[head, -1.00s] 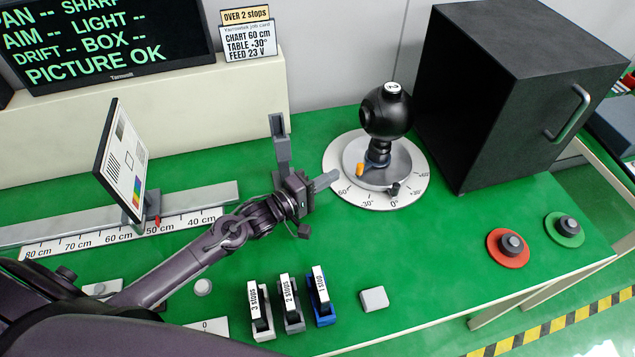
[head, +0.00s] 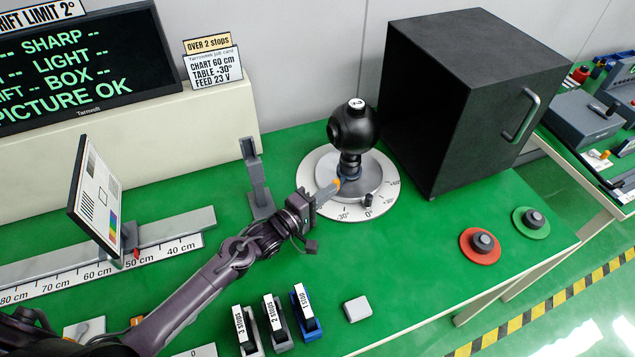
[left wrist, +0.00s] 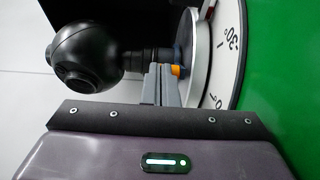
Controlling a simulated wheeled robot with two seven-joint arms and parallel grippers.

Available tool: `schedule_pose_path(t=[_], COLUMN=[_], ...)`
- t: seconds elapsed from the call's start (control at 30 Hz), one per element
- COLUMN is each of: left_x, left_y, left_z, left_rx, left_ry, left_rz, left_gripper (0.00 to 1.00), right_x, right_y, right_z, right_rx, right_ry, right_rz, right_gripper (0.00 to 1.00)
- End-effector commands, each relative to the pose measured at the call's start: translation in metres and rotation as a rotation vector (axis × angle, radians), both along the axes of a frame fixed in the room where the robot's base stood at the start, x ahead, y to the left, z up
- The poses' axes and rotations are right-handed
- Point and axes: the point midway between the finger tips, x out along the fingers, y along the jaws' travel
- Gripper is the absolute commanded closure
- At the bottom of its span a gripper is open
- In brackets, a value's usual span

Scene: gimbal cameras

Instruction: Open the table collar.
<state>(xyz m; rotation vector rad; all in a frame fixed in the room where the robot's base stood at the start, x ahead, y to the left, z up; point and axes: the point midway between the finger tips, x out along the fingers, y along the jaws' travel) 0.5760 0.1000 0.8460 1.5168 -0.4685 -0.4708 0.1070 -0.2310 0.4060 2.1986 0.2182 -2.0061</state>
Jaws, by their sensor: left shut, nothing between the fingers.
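The round table (head: 366,178) is a grey disc on a white dial plate (head: 318,166) marked in degrees. A black ball-shaped camera (head: 352,126) stands on its post. The collar at the post's foot has an orange lever (head: 337,183), which also shows in the left wrist view (left wrist: 177,70). My left gripper (head: 328,192) is shut and empty, its fingertips right at the orange lever. In the left wrist view the two fingers (left wrist: 158,84) lie side by side against the lever's near side; I cannot tell whether they touch it. My right gripper is out of view.
A grey upright stand (head: 256,182) is close to my left wrist. A chart (head: 97,190) stands on a rail at left.

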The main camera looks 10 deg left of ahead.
Motion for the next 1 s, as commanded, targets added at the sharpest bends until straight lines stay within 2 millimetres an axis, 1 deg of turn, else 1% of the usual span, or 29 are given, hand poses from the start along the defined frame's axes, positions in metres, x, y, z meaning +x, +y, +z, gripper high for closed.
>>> schedule_pose_path(t=[0.03,0.17,0.57,0.67,0.9,1.0], left_x=[-0.001,-0.003,-0.006,-0.015,-0.049,-0.06], left_y=[-0.007,-0.015,-0.013,-0.006,0.017,0.024], left_z=[0.004,0.002,0.0,-0.001,-0.001,-0.001], left_rx=[-0.006,-0.002,0.001,0.002,0.002,0.001], left_ry=[-0.001,-0.003,-0.003,-0.001,-0.002,-0.002], left_rz=[0.003,0.002,0.002,0.003,0.002,0.002], left_gripper=[1.0,1.0,1.0,1.0,1.0,1.0], right_x=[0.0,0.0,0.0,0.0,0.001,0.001], right_y=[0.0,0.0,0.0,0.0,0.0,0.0], right_z=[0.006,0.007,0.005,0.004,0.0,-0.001], right_rx=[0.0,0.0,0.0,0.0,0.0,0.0], right_ry=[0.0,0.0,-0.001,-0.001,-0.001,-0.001], right_rz=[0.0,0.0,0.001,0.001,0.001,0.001], right_gripper=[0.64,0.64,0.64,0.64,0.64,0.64])
